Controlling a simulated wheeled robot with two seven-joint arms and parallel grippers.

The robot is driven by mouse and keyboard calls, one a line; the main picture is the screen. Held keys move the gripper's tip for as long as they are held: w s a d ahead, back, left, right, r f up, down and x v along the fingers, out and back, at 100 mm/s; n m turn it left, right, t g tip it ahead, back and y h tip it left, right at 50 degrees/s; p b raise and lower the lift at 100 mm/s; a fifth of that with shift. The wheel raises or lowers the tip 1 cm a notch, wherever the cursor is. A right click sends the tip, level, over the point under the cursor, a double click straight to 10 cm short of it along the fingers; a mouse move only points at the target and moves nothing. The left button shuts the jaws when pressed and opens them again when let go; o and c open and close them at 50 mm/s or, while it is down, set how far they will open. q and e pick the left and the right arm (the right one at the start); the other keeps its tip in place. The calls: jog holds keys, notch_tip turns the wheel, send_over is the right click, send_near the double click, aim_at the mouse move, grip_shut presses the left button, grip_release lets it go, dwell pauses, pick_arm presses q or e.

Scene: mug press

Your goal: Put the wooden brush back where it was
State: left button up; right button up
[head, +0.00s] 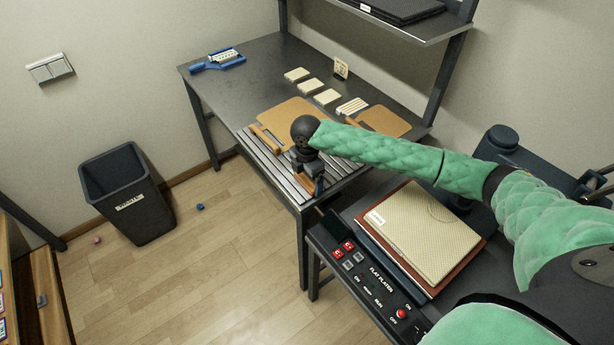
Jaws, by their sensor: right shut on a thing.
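My right gripper (315,186) is at the front right of the dark table, over or just beside a slatted metal rack (275,170). It points down and is shut on a brown wooden piece, which seems to be the wooden brush (304,177). The gripper and black wrist hide most of the brush. I cannot tell whether it touches the rack. My left gripper is not in view.
Tan boards (292,112) lie behind the rack, with several small pale blocks (312,86) beyond. A blue tool (217,59) lies at the table's far left. The flat plater press (375,285) stands front right. A waste bin (128,195) stands on the floor.

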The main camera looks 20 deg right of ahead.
aim_at(307, 179)
jog(key=shift+f, duration=0.1)
jog(key=o, duration=0.6)
jog(key=shift+r, duration=0.4)
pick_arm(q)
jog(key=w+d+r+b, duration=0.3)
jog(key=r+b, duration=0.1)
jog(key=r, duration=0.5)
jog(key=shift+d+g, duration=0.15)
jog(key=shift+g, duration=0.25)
pick_arm(e)
notch_tip(307, 179, up, 11)
jog(key=shift+r, duration=0.2)
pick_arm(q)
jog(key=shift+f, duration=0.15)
pick_arm(e)
jog(key=shift+r, duration=0.1)
